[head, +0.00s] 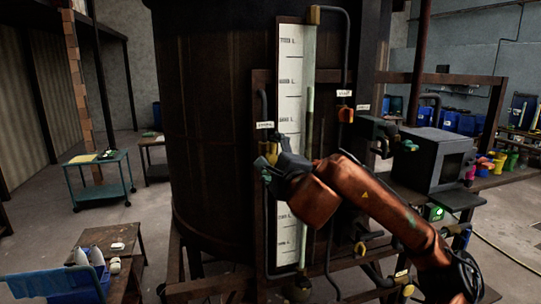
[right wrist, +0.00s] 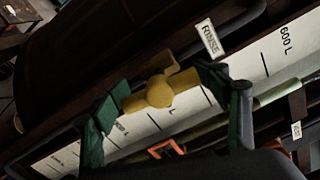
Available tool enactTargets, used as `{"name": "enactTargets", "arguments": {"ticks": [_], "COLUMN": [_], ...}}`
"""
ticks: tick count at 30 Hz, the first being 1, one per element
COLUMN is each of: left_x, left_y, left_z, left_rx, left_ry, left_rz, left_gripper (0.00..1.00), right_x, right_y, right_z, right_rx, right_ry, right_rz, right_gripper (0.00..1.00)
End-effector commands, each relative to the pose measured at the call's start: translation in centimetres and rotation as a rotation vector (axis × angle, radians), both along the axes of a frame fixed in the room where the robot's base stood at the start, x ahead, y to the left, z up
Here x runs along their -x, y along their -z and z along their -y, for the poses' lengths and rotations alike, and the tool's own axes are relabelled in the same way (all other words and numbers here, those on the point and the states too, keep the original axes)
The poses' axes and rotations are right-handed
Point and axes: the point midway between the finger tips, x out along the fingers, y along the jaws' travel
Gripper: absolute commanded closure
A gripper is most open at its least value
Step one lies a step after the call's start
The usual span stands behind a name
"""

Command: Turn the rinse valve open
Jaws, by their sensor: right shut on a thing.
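The rinse valve (right wrist: 159,92) is yellow, with a rounded middle and a bar across it, below a white tag reading RINSE (right wrist: 209,37) in the right wrist view. My right gripper (right wrist: 163,98) has its green-padded fingers at the two ends of the bar and is shut on it. In the head view the valve (head: 271,147) is partly hidden behind my right gripper (head: 270,165), which reaches in from the right in front of the vat. The handle's exact turn is hard to tell. My left gripper is not in view.
A large dark vat (head: 215,120) with a white level scale (head: 290,75) stands behind the valve. Another tagged valve with an orange handle (head: 346,114) is to the right. Pipes run close by. A grey box-shaped unit (head: 432,158) stands right of my arm.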

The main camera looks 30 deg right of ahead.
Motion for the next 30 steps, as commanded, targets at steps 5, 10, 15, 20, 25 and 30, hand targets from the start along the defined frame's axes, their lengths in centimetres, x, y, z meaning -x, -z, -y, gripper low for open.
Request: {"name": "enactTargets", "arguments": {"ticks": [5, 10, 15, 20, 25, 30], "left_x": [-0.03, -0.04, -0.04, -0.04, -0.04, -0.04], "left_y": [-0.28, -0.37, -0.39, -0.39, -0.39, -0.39], "left_z": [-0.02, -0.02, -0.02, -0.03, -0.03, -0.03], "left_rx": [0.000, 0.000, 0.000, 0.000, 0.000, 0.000], "left_ry": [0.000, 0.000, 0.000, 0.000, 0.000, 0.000], "left_rz": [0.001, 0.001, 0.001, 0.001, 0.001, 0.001], "left_gripper": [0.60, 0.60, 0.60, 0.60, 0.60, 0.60], "right_x": [0.02, 0.02, 0.02, 0.01, 0.01, 0.01], "right_y": [-0.01, 0.03, 0.06, 0.08, 0.09, 0.06], "right_z": [0.00, -0.01, -0.02, -0.03, -0.03, -0.03], "right_rx": [0.073, 0.109, 0.122, 0.123, 0.123, 0.122], "right_ry": [0.000, 0.000, 0.000, 0.000, 0.000, 0.000], "right_rz": [-0.018, -0.027, -0.030, -0.031, -0.031, -0.030], "right_gripper": [0.58, 0.58, 0.58, 0.58, 0.33, 0.21]}}
